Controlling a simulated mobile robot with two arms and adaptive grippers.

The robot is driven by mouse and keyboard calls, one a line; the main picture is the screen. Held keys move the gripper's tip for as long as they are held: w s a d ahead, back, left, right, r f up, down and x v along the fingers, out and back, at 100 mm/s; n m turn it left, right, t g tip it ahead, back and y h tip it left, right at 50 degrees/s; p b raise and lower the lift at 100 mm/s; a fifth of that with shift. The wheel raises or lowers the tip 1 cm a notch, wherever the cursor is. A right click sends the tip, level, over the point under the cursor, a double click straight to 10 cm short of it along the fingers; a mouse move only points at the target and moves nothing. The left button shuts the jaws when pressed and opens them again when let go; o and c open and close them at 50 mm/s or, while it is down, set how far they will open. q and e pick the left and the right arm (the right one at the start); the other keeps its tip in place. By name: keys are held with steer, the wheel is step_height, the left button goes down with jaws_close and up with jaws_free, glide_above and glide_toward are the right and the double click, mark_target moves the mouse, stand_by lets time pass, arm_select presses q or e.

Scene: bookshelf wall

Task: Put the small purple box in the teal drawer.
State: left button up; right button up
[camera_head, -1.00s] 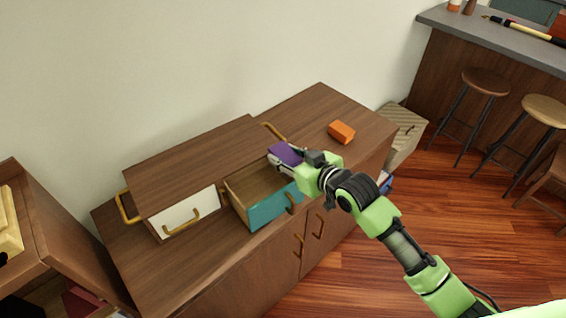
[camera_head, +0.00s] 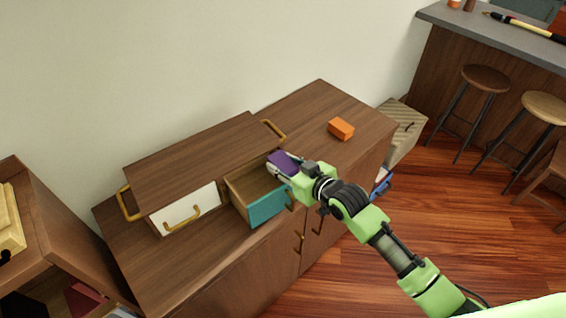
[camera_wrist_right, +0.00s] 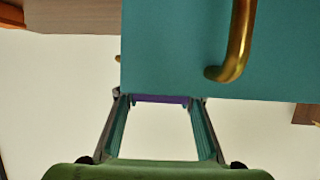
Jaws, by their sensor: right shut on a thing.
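The small purple box (camera_head: 284,162) is held in my right gripper (camera_head: 284,168), at the right end of the open teal drawer (camera_head: 268,207). The gripper is shut on it. In the right wrist view a strip of the purple box (camera_wrist_right: 160,99) shows between the fingertips, and the teal drawer front (camera_wrist_right: 180,50) with its brass handle fills much of the picture. The drawer is pulled out of a low wooden unit and looks empty where I can see inside; its right end is partly hidden by my gripper. My left gripper does not show.
An orange box (camera_head: 341,128) lies on the cabinet top to the right. A closed white drawer (camera_head: 185,208) is left of the teal one. A wooden shelf unit (camera_head: 60,240) stands at the left. Stools (camera_head: 485,80) and a counter (camera_head: 500,32) are at the far right.

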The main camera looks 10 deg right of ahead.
steer(key=o, duration=0.8)
steer(key=shift+r, duration=0.15)
steer(key=v, duration=1.2)
steer(key=shift+r+b, duration=0.35)
steer(key=shift+b, duration=0.1)
